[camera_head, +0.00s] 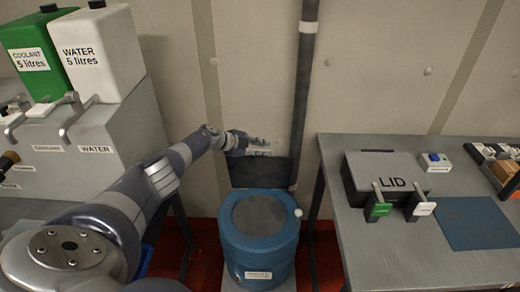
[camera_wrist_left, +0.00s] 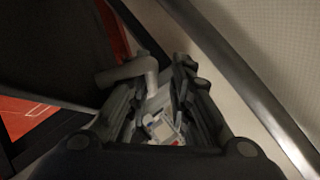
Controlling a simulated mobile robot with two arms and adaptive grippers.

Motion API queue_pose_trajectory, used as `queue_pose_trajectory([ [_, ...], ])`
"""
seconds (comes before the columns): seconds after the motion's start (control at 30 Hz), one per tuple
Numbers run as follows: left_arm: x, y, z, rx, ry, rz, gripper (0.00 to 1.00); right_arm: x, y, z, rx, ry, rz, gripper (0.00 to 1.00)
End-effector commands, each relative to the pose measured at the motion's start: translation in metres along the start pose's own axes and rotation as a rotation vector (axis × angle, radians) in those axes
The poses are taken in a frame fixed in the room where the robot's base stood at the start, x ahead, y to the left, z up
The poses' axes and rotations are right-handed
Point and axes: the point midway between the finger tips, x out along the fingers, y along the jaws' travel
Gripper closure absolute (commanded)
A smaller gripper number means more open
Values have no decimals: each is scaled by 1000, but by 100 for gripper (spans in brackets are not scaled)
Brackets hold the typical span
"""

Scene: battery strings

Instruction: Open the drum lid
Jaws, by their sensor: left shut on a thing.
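The blue drum (camera_head: 258,252) stands on the floor between two benches. Its round top shows a dark grey disc (camera_head: 260,213) inside a blue rim; I cannot tell whether this is an opening or a surface. A dark flat panel, seemingly the lid (camera_head: 258,173), stands upright at the drum's back edge. My left gripper (camera_head: 258,143) is at the panel's top edge. In the left wrist view my left gripper (camera_wrist_left: 163,82) is shut on a grey bent handle (camera_wrist_left: 128,72), beside a dark surface at left. My right gripper is not in view.
A grey bench (camera_head: 440,262) at right carries a dark box marked LID (camera_head: 385,170). Green coolant (camera_head: 35,60) and white water (camera_head: 95,50) canisters stand at left. A vertical pipe (camera_head: 304,90) runs close behind the drum. A white ball (camera_head: 298,213) shows at its right rim.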

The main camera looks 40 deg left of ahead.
Motion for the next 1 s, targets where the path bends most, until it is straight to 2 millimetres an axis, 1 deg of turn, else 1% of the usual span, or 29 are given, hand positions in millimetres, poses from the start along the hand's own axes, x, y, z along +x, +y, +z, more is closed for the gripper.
queue_pose_trajectory([
  [0.03, 1, -10, -2, -19, 1, -32, 100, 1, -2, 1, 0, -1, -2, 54],
  [0.13, 1, -9, -2, -20, 1, -32, 100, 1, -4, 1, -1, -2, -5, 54],
  [0.17, 1, -9, -2, -20, 1, -31, 83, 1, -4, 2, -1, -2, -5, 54],
  [0.47, 2, -6, 0, -23, -1, -26, 83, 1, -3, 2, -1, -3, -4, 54],
  [0.57, 1, -5, 1, -23, -2, -24, 83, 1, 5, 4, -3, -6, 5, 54],
  [0.67, -1, -4, 1, -22, -3, -24, 83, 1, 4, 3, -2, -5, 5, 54],
  [0.83, -12, -5, 4, -19, -7, -24, 83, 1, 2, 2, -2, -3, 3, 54],
  [1.0, -27, -5, 4, -16, -9, -24, 83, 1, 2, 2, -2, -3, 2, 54],
])
